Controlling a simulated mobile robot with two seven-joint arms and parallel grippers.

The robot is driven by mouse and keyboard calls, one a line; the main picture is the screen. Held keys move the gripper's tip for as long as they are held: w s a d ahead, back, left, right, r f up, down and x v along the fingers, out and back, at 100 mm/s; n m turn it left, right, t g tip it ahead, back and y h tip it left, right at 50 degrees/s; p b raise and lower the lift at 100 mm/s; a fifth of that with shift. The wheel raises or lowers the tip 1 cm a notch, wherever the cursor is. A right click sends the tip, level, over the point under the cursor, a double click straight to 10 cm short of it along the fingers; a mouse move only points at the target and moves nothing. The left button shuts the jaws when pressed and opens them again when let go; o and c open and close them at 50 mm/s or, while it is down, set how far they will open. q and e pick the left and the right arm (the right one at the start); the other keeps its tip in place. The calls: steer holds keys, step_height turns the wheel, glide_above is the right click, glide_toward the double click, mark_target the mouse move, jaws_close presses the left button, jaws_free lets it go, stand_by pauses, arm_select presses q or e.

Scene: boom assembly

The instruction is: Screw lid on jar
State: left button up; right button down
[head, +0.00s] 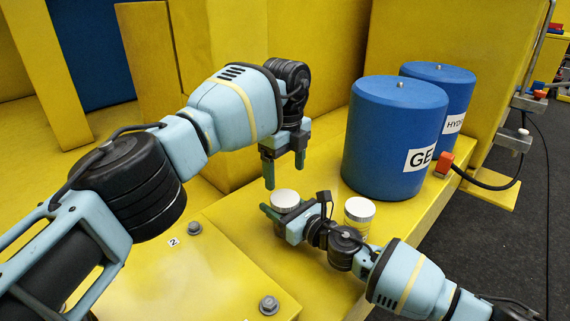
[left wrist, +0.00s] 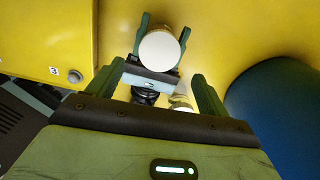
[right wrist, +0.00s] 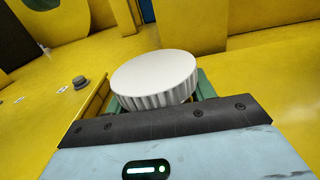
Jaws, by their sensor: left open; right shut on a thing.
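A round white ribbed lid (head: 285,199) sits at my right gripper (head: 280,212), which is shut just below it. The lid also shows as a disc in the left wrist view (left wrist: 159,51) and from the side in the right wrist view (right wrist: 154,78). What is under the lid is mostly hidden by the gripper; I take it for a jar. My left gripper (head: 284,171) is open and empty, pointing down above the lid and apart from it. A second jar (head: 359,214) with a pale top stands on the yellow ledge just right of my right gripper.
Two large blue cylinders (head: 393,125) (head: 452,85) stand behind on the yellow ledge (head: 425,220). A yellow block with bolts (head: 269,304) lies in front at left. A hose (head: 495,185) hangs at the right edge over the dark floor.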

mark_target(285, 197)
arm_select(q)
steer(key=n, duration=0.2)
steer(key=r+n, duration=0.1)
steer(key=shift+n, duration=0.4)
steer(key=shift+f, duration=4)
steer(key=shift+c, duration=0.3)
steer(key=c, duration=0.9)
steer(key=m, duration=0.4)
steer(key=shift+m, duration=0.3)
steer(key=shift+c, duration=0.3)
steer(key=m, duration=0.5)
